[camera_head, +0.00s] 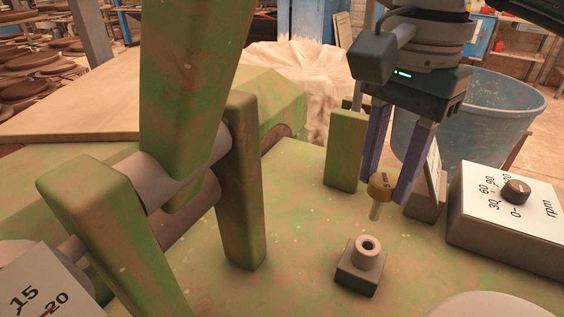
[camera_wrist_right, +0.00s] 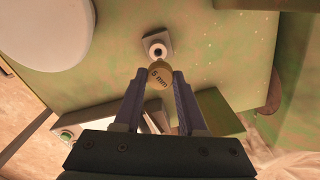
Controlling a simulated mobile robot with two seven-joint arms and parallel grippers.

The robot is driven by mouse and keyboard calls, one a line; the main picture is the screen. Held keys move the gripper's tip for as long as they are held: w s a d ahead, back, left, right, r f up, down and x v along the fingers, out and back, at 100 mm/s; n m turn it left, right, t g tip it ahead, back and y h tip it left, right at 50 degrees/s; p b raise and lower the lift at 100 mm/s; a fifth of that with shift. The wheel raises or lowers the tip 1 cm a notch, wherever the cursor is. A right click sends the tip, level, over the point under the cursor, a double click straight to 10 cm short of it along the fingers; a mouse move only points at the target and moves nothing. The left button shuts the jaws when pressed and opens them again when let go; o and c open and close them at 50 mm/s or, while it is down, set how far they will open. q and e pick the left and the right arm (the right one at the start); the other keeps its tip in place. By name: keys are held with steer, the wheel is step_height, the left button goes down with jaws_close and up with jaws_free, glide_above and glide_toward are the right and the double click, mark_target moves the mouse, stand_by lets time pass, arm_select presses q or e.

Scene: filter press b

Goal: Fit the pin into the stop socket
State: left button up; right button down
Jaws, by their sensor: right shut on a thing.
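The pin has a yellow-brown head marked "5 mm" and a pale shank; in the head view the pin (camera_head: 380,188) hangs with its shank down. My right gripper (camera_head: 390,184) is shut on the pin's head. The stop socket (camera_head: 362,266) is a grey-brown block with a round raised collar and a dark hole, standing on the green surface below and slightly left of the pin. The pin is apart from the socket. In the right wrist view the pin head (camera_wrist_right: 159,76) sits between the fingertips, with the socket (camera_wrist_right: 157,46) just beyond it. My left gripper is out of view.
A dial box marked "rpm" (camera_head: 510,215) stands right of the gripper. A green post (camera_head: 345,150) stands behind the pin. A green lever frame (camera_head: 243,185) fills the left. A pale round thing (camera_head: 490,306) lies at front right. The green surface around the socket is clear.

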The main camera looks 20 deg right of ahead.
mark_target(376, 220)
steer(key=f, duration=0.3)
steer(key=shift+s+d+f, duration=0.1)
steer(key=shift+s, duration=0.15)
steer(key=shift+w+f, duration=0.1)
steer(key=shift+f, duration=2.1)
steer(key=shift+f, duration=0.1)
steer(key=shift+f+b, duration=0.15)
steer(key=shift+b, duration=0.2)
steer(key=shift+c, duration=2.4)
jaws_free()
step_height(376, 220, up, 11)
steer(key=shift+r+p, duration=0.2)
steer(key=shift+p, duration=0.3)
steer(key=shift+r, duration=0.55)
